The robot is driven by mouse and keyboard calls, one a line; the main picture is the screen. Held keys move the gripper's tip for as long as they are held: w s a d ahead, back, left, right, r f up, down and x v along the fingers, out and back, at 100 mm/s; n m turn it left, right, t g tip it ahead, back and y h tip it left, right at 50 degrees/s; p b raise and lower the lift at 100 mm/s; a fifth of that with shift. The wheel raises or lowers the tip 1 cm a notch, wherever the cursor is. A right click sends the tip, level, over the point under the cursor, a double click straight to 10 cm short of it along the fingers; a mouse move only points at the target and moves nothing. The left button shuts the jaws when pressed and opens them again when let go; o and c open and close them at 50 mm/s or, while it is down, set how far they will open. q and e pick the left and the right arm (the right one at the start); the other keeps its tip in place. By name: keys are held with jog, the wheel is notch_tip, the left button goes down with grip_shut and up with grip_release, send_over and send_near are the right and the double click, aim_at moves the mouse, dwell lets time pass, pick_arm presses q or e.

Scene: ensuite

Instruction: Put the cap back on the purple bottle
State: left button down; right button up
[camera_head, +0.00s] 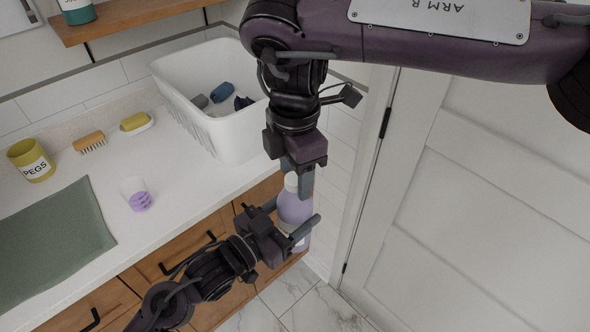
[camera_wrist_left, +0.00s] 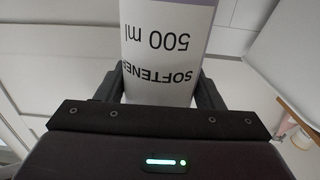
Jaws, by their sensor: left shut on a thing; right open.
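The purple bottle (camera_head: 293,208) stands roughly upright in the air in front of the counter. My left gripper (camera_head: 290,217) is shut on its body. In the left wrist view, its white label (camera_wrist_left: 165,50) reads "SOFTENER 500 ml" upside down between the fingers. My right gripper (camera_head: 297,184) points down at the bottle's top, open, with its fingers beside a white piece (camera_head: 291,181) there. This looks like the cap sitting on the bottle, but the fingers partly hide it and I cannot tell how well it is seated.
The counter (camera_head: 185,200) holds a white basket (camera_head: 235,140) with dark items, a white-and-purple item (camera_head: 136,194), a brush (camera_head: 90,141), a yellow item on a dish (camera_head: 135,122), a PEGS pot (camera_head: 30,160) and a green mat (camera_head: 50,240). A white door (camera_head: 470,200) stands right.

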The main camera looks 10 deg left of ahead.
jog(key=shift+r, duration=2.2)
jog(key=shift+c, duration=0.3)
jog(key=n, duration=0.3)
jog(key=shift+r+n, duration=0.3)
jog(key=shift+r, duration=0.1)
jog(key=n, duration=0.4)
jog(key=shift+r, duration=0.4)
jog(key=n, duration=0.4)
jog(key=shift+r, duration=0.4)
jog(key=n, duration=0.2)
jog(key=r+n, duration=0.1)
jog(key=n, duration=0.2)
